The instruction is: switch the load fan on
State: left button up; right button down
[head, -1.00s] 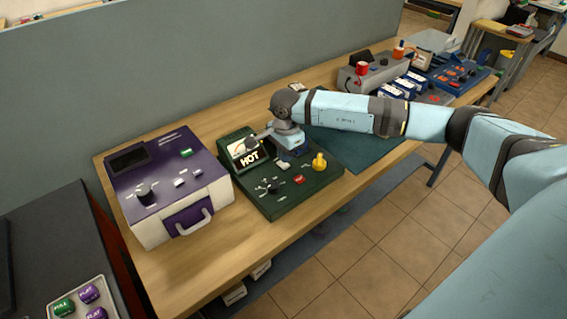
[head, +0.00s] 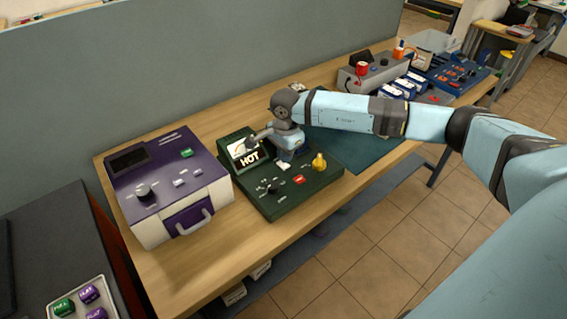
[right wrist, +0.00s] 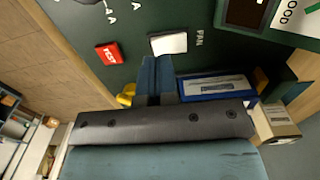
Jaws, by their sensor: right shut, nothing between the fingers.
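The load fan switch is a white rocker (head: 284,165) on the dark green tester panel (head: 310,190). In the right wrist view the rocker (right wrist: 169,43) has the word FAN beside it. My right gripper (head: 287,156) is over the panel, just behind the rocker. In the right wrist view its shut, empty fingertips (right wrist: 157,62) are right by the rocker's edge; I cannot tell whether they touch it. Which way the rocker is tipped is unclear. My left gripper is not in view.
The tester also has a red TEST button (right wrist: 108,53), a yellow knob (head: 319,162), a black knob (head: 272,187) and a meter reading HOT (head: 246,153). A purple and white charger (head: 170,180) stands at left. Blue-labelled batteries (head: 397,88) stand farther right.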

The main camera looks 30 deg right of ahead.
aim_at(285, 165)
jog(key=shift+f+b, duration=1)
jog(key=shift+f, duration=0.3)
dwell(0.9)
jog(key=shift+r, duration=0.2)
jog(key=shift+r+p, duration=1.7)
jog(key=shift+r, duration=1.7)
